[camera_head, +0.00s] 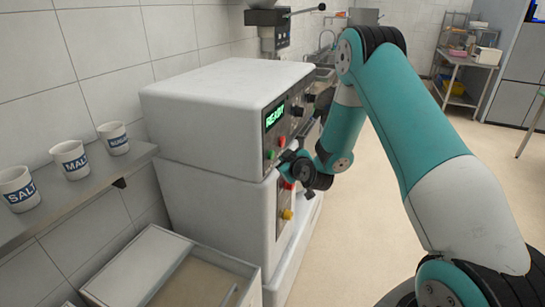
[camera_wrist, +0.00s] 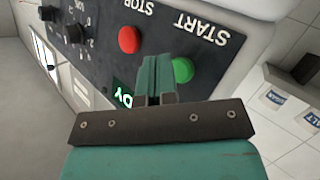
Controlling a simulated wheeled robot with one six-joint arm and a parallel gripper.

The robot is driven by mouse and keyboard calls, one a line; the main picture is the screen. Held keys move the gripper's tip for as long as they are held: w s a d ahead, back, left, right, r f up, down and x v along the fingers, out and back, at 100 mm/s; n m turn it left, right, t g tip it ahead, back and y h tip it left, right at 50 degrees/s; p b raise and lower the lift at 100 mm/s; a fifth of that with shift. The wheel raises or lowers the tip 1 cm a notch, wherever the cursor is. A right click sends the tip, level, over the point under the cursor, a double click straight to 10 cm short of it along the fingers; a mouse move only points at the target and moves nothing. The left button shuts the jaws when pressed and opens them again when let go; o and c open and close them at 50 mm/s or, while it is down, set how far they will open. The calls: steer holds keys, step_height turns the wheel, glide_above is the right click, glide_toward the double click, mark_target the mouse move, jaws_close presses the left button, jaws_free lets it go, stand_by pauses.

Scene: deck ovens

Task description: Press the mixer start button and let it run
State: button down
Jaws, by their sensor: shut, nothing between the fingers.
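The mixer control panel is on the front of a white machine (camera_head: 225,105), with a green display (camera_head: 275,115) reading READY. In the wrist view, where the lettering is upside down, a green button (camera_wrist: 184,70) sits by the word START and a red button (camera_wrist: 128,39) by STOP. My gripper (camera_head: 286,158) is at the panel's lower part. In the wrist view its closed fingers (camera_wrist: 156,62) hold nothing and overlap the left edge of the green button. I cannot tell whether they touch it. The fingers partly cover the display.
An open bin (camera_head: 140,270) stands on the floor below. Black knobs (camera_head: 297,111) and a yellow button (camera_head: 287,214) are on the machine.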

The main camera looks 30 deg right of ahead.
stand_by(0.4)
steer(key=shift+w+a, duration=0.3)
steer(key=shift+w, duration=0.1)
steer(key=shift+w+a+p, duration=0.25)
steer(key=shift+w+p, duration=0.1)
steer(key=shift+p, duration=0.15)
stand_by(0.5)
stand_by(0.4)
steer(key=shift+s+d+b, duration=0.55)
steer(key=shift+s+b, duration=0.15)
steer(key=shift+b, duration=0.45)
steer(key=s+d+b, duration=0.1)
steer(key=s+b, duration=0.1)
steer(key=b, duration=0.1)
steer(key=s+d+b, duration=0.2)
steer(key=b, duration=0.2)
